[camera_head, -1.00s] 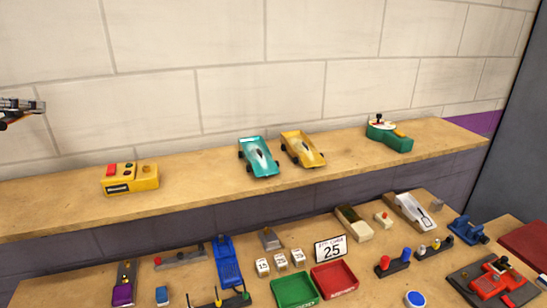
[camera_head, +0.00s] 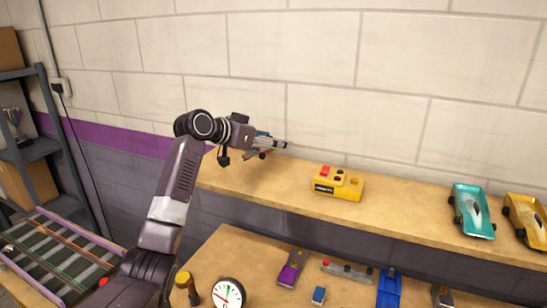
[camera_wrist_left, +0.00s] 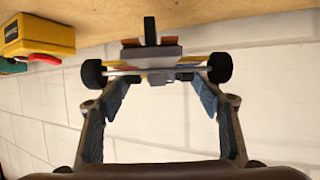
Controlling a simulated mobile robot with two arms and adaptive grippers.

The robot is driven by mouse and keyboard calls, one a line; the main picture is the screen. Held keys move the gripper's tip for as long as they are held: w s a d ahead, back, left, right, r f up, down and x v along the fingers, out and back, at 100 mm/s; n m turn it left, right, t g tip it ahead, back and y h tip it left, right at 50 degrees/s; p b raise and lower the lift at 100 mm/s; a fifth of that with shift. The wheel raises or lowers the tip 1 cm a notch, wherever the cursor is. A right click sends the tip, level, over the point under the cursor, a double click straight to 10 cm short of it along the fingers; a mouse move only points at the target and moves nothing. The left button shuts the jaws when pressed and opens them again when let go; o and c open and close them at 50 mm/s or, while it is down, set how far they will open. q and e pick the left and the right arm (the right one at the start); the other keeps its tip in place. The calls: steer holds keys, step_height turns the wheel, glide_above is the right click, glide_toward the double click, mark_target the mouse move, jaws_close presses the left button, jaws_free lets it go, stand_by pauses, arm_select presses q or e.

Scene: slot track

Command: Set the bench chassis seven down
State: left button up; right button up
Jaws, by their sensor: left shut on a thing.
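My left gripper (camera_head: 270,144) is shut on a small wheeled chassis (camera_head: 264,154) over the left end of the upper wooden shelf (camera_head: 240,178). In the left wrist view the chassis (camera_wrist_left: 152,64) sits between the two fingers (camera_wrist_left: 160,92), with black wheels at both ends of an axle and a blocky grey, orange and blue body. Much of it is hidden by the gripper in the head view. I cannot tell whether its wheels touch the shelf. My right gripper is not in view.
A yellow control box (camera_head: 338,184) stands right of the gripper on the shelf. A teal car (camera_head: 472,212) and a gold car (camera_head: 528,220) are further right. A dial gauge (camera_head: 228,293) and small parts lie on the bench below. A dark rack (camera_head: 40,150) stands far left.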

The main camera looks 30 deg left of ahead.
mark_target(273, 170)
arm_select(q)
step_height(273, 170, down, 6)
steer(key=shift+r+p, duration=0.1)
steer(key=shift+p, duration=0.55)
steer(key=shift+f, duration=0.3)
steer(key=shift+f, duration=0.1)
steer(key=shift+f, duration=0.15)
steer(key=o, duration=1.3)
